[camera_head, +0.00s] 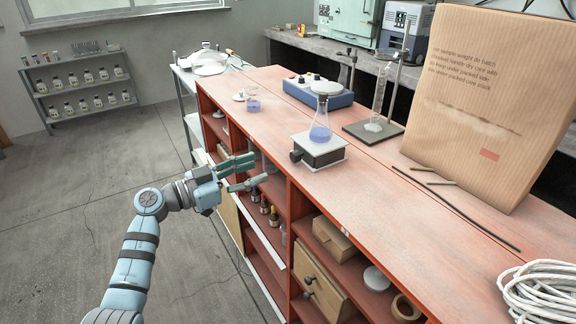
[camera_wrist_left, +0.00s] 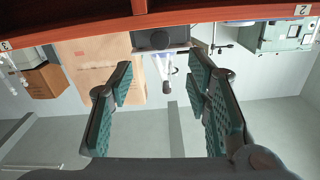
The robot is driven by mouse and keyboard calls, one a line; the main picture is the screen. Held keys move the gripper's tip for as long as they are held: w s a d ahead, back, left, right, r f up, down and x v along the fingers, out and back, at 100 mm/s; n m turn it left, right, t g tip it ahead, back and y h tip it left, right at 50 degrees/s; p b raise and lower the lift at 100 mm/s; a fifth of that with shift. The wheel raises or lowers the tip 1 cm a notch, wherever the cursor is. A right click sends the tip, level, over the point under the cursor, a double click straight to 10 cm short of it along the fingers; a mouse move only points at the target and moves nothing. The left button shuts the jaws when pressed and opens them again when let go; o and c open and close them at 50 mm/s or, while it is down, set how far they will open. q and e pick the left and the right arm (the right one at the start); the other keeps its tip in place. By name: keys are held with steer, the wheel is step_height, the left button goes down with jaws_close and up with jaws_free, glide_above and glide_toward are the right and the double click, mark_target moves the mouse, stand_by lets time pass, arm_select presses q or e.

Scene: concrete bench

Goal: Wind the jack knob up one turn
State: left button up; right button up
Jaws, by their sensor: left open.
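The lab jack (camera_head: 320,152) is a small box with a white top plate and black body, near the front edge of the red bench top. Its dark jack knob (camera_head: 296,156) sticks out on the left side. A conical flask (camera_head: 320,128) with blue liquid stands on the jack. My left gripper (camera_head: 257,170) is open and empty, left of the knob and apart from it, in front of the bench's open shelves. In the left wrist view, which is upside down, the jack's dark body (camera_wrist_left: 160,40) shows beyond the open fingers (camera_wrist_left: 161,72).
A beaker (camera_head: 252,103) stands at the back left of the bench. A blue instrument (camera_head: 318,93) and a stand with a cylinder (camera_head: 376,128) are behind the jack. A tall cardboard package (camera_head: 490,100), thin rods and coiled white rope (camera_head: 545,292) occupy the right.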

mark_target(292, 158)
arm_select(q)
steer(key=b+x, duration=0.1)
steer(key=x, duration=0.2)
steer(key=b+x, duration=0.1)
steer(key=x, duration=0.2)
steer(key=b+x, duration=0.1)
steer(key=x, duration=0.2)
steer(key=shift+w+d+f, duration=0.25)
steer(key=shift+f, duration=0.05)
steer(key=shift+w+d+r+b, duration=0.15)
steer(key=shift+w+d+b, duration=0.05)
steer(key=shift+d+b, duration=0.15)
steer(key=c, duration=0.5)
jaws_close()
steer(key=m+p, duration=0.2)
steer(key=p, duration=0.1)
steer(key=shift+r, duration=0.15)
steer(key=shift+m, duration=0.4)
arm_select(e)
steer(key=shift+s+d+f, duration=0.15)
steer(key=shift+s+f, duration=0.3)
steer(key=shift+f, duration=0.25)
